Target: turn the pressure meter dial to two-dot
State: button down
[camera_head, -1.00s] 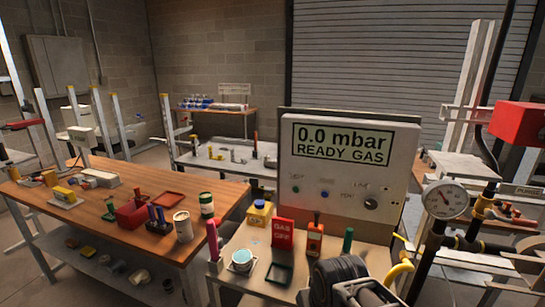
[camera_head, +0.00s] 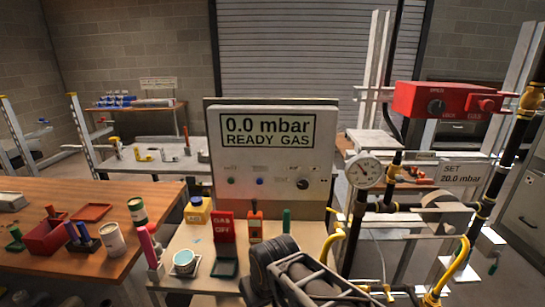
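The pressure meter (camera_head: 225,165) is a pale box standing upright on the bench, its screen (camera_head: 267,131) reading "0.0 mbar READY GAS". Its dial (camera_head: 303,183) is a small dark round knob at the lower right of its face, beside small labels. Its dot marks are too small to read. My gripper (camera_head: 318,285) appears as a dark and grey assembly at the bottom middle, in front of and below the meter, apart from the dial. Its fingertips cannot be made out clearly, so I cannot tell whether it is open or shut.
A round gauge (camera_head: 363,171) on pipework stands right of the meter. A red box (camera_head: 440,100) with knobs is higher up. A red "GAS OFF" sign (camera_head: 224,227), a yellow container (camera_head: 197,210) and an orange tool (camera_head: 256,222) stand in front of the meter.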

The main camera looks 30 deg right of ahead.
aim_at(302, 183)
jog(key=u, duration=1.85)
jog(key=k, duration=0.9)
jog(key=z, duration=0.9)
jog(key=i, duration=0.45)
